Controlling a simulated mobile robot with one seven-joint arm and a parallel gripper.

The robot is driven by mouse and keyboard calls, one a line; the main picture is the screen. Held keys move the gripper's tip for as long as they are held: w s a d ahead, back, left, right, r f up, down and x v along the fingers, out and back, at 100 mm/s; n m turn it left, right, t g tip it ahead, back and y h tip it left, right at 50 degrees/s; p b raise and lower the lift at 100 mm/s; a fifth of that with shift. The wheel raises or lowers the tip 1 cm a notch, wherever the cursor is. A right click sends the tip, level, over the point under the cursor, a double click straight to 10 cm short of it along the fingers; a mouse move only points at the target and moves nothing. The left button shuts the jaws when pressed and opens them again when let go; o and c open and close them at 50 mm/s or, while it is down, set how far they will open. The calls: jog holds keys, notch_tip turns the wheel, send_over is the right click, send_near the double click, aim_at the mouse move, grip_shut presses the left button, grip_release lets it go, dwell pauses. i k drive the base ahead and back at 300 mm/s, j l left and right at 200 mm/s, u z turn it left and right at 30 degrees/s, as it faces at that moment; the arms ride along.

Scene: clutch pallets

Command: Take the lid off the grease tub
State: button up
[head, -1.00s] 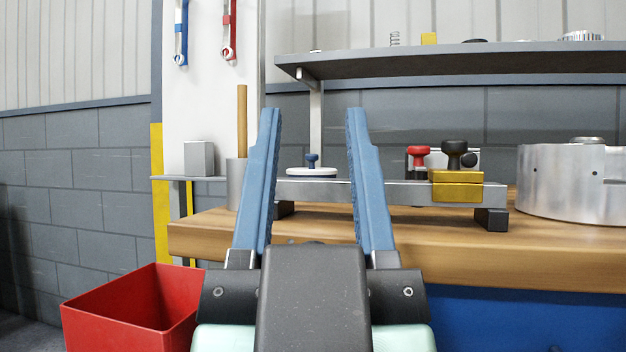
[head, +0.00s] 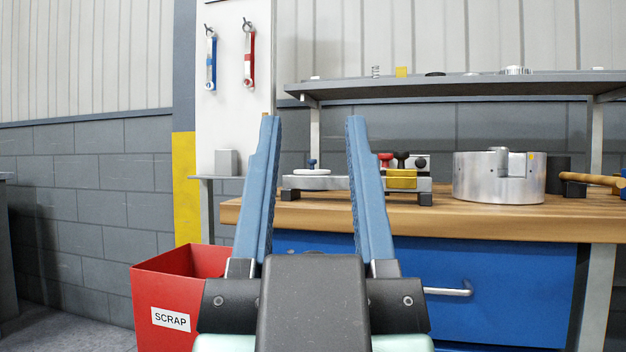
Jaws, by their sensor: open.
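A white round lid with a blue knob (head: 312,172) shows between my gripper's fingers, far beyond them, at the left end of a grey metal bar on the workbench. I take it as the grease tub's lid; the tub's body cannot be made out below it. My gripper (head: 313,120) is open and empty, its two blue fingers pointing forward and well short of the bench. The right finger hides part of the bar.
The wooden workbench (head: 480,222) has blue drawers below. On it are a yellow block (head: 401,179), red and black knobs and a large metal cylinder (head: 498,180). A red scrap bin (head: 165,290) stands at the front left. A shelf (head: 450,87) hangs above.

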aim_at(312, 166)
jog(key=i+j+z, duration=0.25)
jog(key=j, duration=0.3)
jog(key=i+j+z, duration=0.1)
jog(key=i+j, duration=0.15)
jog(key=i+j+z, duration=0.15)
jog(key=j, duration=0.25)
